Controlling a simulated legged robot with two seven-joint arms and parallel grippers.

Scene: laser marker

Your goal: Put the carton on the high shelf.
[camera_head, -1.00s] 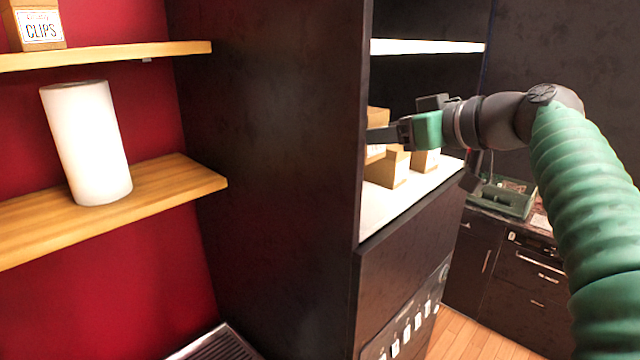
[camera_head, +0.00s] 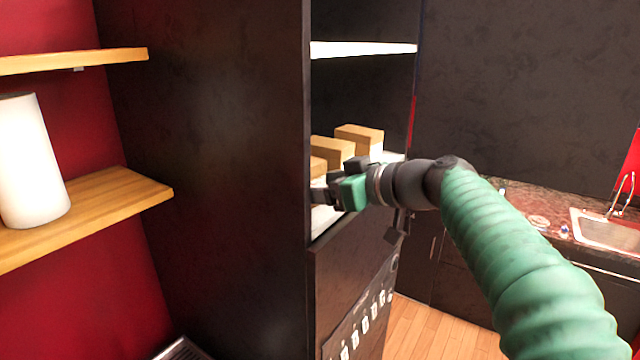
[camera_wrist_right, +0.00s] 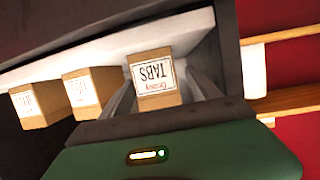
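Several brown cartons stand in a row on a white shelf inside the dark cabinet. In the right wrist view, upside down, the carton labelled TABS (camera_wrist_right: 153,78) is between the two fingers of my right gripper (camera_wrist_right: 163,92). The fingers are apart, with visible gaps beside the carton. In the head view my right gripper (camera_head: 322,192) is at the cabinet opening, in front of the nearest carton (camera_head: 318,167), and partly hides it. A higher white shelf (camera_head: 365,49) is above the cartons. My left gripper is not in view.
The cabinet's dark side panel (camera_head: 215,150) stands left of the opening. Wooden shelves (camera_head: 110,195) hang on the red wall, with a white cylinder (camera_head: 28,165) on the lower one. A counter with a sink (camera_head: 605,228) is at the right.

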